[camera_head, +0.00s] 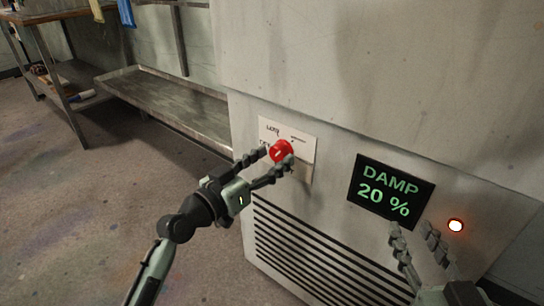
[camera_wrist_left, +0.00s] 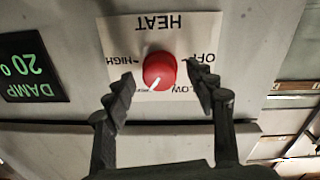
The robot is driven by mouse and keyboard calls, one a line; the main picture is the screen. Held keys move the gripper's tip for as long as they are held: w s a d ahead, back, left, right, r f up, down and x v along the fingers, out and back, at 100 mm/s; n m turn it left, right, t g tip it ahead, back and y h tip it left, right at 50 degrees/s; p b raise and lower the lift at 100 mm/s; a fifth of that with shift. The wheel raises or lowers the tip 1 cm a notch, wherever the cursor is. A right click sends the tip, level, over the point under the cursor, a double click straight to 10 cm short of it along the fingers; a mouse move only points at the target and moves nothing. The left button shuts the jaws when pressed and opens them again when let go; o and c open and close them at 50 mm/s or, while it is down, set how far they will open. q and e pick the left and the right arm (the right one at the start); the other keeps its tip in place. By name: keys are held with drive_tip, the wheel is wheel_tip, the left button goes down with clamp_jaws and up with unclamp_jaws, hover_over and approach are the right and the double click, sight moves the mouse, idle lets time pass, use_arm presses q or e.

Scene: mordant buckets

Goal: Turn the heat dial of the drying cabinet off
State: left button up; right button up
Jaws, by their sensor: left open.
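The heat dial is a red round knob (camera_head: 281,150) on a white label plate on the drying cabinet (camera_head: 330,70). In the left wrist view the knob (camera_wrist_left: 160,71) appears with the label upside down, reading HEAT, HIGH, OFF and LOW. Its white pointer line points down and slightly left there, between LOW and HIGH. My left gripper (camera_head: 276,163) is open, its fingers (camera_wrist_left: 160,80) on either side of the knob, with gaps visible in the wrist view. My right gripper (camera_head: 415,240) has its fingers apart and empty, below the display.
A black display (camera_head: 391,191) reads DAMP 20 %, also in the wrist view (camera_wrist_left: 33,66). A lit red lamp (camera_head: 455,225) sits right of it. Vent slots (camera_head: 310,255) lie below. A metal trough (camera_head: 170,100) and a table (camera_head: 60,15) stand left; the floor between is clear.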

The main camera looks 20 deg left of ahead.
use_arm(q)
drive_tip(key=shift+w+d, duration=0.15)
drive_tip(key=shift+w, duration=0.15)
